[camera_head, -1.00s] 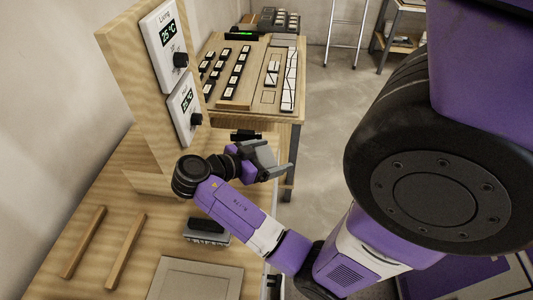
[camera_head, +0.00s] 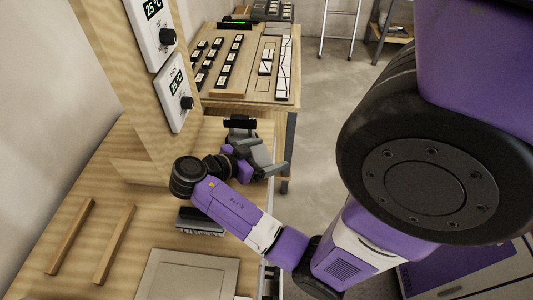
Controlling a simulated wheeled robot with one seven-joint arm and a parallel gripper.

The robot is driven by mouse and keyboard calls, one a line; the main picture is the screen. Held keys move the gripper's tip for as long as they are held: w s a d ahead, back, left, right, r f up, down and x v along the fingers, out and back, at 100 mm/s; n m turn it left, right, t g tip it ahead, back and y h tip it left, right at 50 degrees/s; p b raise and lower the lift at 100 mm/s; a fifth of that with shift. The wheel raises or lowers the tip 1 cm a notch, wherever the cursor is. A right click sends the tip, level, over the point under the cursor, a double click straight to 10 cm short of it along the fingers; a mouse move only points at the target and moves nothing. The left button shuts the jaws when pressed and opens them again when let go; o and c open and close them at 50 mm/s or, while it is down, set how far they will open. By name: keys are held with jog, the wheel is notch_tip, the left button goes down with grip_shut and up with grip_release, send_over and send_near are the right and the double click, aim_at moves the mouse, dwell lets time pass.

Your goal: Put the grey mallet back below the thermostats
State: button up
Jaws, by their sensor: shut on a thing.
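Two white thermostats, an upper one (camera_head: 151,33) and a lower one (camera_head: 174,95), are fixed one above the other on an upright wooden panel (camera_head: 108,60). Each has a green display and a black knob. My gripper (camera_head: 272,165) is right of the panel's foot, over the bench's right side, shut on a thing. That thing is mostly hidden; I take it for the grey mallet, but its outline blends with the grey fingers. A black bar (camera_head: 240,124) with grey below it shows just beyond my gripper; I cannot tell whether it belongs to the mallet.
A grey brush-like block with a black top (camera_head: 200,221), two wooden strips (camera_head: 115,244) and a flat grey-beige panel (camera_head: 190,278) lie on the near bench (camera_head: 60,215). Behind stands a table (camera_head: 280,103) with boards of small labelled pieces. Open floor (camera_head: 325,85) is at right.

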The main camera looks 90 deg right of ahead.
jog(key=shift+f+b, duration=0.55)
jog(key=o, duration=1.7)
